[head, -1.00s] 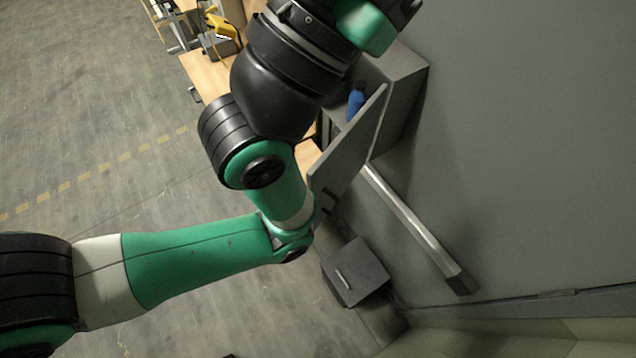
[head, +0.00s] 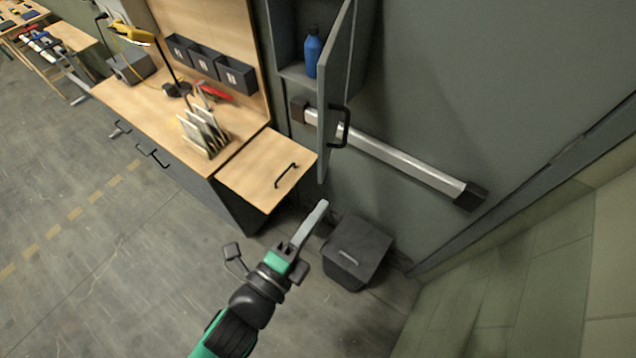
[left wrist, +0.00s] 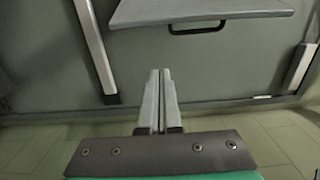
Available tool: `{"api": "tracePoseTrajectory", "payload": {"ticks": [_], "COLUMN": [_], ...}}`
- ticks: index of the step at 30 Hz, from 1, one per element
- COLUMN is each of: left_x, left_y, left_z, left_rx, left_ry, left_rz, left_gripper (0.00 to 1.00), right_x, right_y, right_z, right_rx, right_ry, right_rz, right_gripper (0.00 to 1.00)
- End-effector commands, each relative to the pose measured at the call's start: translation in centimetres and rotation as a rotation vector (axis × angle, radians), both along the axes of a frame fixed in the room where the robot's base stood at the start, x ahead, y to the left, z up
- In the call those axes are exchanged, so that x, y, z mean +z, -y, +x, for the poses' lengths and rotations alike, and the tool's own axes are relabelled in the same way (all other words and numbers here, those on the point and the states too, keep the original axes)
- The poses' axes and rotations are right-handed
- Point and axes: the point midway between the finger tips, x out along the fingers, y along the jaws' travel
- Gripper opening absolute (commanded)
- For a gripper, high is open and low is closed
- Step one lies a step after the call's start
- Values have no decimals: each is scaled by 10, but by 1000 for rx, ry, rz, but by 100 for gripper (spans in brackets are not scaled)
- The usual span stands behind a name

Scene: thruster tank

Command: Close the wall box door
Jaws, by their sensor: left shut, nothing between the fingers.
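The wall box (head: 293,72) is a grey open-fronted cabinet on the wall at the top of the head view. Its grey door (head: 335,80) stands open, swung out from the wall, with a black handle (head: 341,128) near its lower end. A blue bottle (head: 312,52) stands inside the box. My left gripper (head: 322,206) is shut and empty, below the door and apart from it. In the left wrist view the fingers of the left gripper (left wrist: 160,74) lie together, with a grey panel (left wrist: 200,10) and its black handle (left wrist: 197,29) beyond them. My right gripper is out of view.
A wooden workbench (head: 150,110) with a pulled-out drawer (head: 262,170), a card rack (head: 205,130) and dark bins (head: 205,62) stands left of the box. A silver rail (head: 390,155) runs along the wall. A dark bin (head: 355,250) sits on the floor below. Floor at left is clear.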

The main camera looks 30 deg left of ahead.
Motion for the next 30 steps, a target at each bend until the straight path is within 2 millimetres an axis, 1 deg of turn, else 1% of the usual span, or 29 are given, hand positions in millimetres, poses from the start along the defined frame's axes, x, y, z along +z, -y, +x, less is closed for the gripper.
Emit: {"api": "tracePoseTrajectory", "payload": {"ticks": [2, 5, 17, 18, 19, 22, 26, 30], "left_x": [1, 2, 2, 3, 4, 3, 2, 2], "left_y": [0, 0, 3, -7, -13, -26, -34, -36], "left_z": [5, 18, 103, 98, 96, 91, 88, 87], "left_rx": [1, 3, 2, 6, 7, 5, 3, 1], "left_ry": [0, 1, 1, -2, -2, -1, 0, 1], "left_rz": [-1, -2, -2, -3, -2, -3, -2, -3], "left_gripper": [0, 0, 0, 0, 0, 0, 0, 0], "right_x": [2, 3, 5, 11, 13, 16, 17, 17], "right_y": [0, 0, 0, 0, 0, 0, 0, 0], "right_z": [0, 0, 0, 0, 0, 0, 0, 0], "right_rx": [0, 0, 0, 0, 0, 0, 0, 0], "right_ry": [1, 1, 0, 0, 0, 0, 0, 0], "right_rz": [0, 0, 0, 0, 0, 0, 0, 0], "right_gripper": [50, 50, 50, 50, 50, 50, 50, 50]}}
